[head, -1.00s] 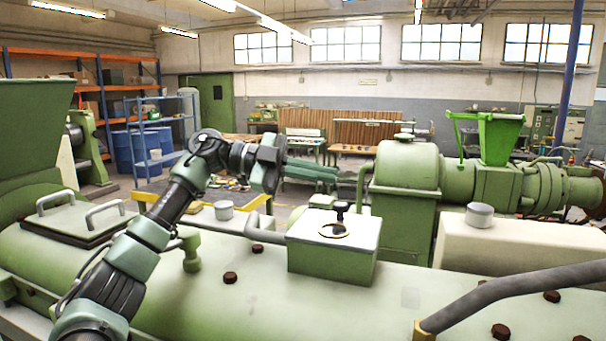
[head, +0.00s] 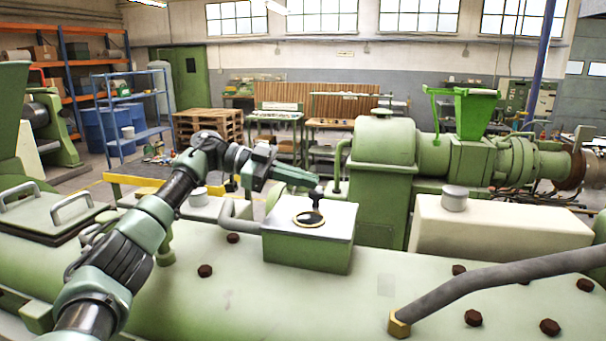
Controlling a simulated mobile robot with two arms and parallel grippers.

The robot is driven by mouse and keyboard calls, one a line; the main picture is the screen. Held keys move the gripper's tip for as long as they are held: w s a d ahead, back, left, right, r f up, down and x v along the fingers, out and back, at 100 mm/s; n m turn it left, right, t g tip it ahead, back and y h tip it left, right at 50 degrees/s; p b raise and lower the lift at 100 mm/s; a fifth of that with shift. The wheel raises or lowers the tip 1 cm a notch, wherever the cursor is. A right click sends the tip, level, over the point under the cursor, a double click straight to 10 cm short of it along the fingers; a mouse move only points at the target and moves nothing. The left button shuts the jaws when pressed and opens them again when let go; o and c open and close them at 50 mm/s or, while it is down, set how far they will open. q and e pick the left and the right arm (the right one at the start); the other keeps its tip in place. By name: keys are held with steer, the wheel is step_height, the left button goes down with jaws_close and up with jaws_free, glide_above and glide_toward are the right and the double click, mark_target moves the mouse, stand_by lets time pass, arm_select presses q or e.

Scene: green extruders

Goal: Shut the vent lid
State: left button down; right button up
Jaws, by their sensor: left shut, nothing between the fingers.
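The vent (head: 309,219) is a dark round opening with a brass ring on top of a pale green box (head: 306,252) on the machine's body. A small dark knobbed part (head: 317,201), apparently the vent lid, stands up at the opening's far edge. The opening shows uncovered in front of it. My left gripper (head: 314,180) is shut and empty. Its fingertips are just above the dark part in the picture; whether they touch it I cannot tell. My right gripper is not in view.
A grey bent pipe (head: 490,285) with a brass foot rises at the front right. A hatch (head: 48,213) with two handles lies at the left. A tall green housing (head: 383,160) stands behind the box, and a cream block (head: 500,222) at its right. Several rusty bolts dot the body.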

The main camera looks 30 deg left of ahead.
arm_select(q)
steer(key=shift+f, duration=0.3)
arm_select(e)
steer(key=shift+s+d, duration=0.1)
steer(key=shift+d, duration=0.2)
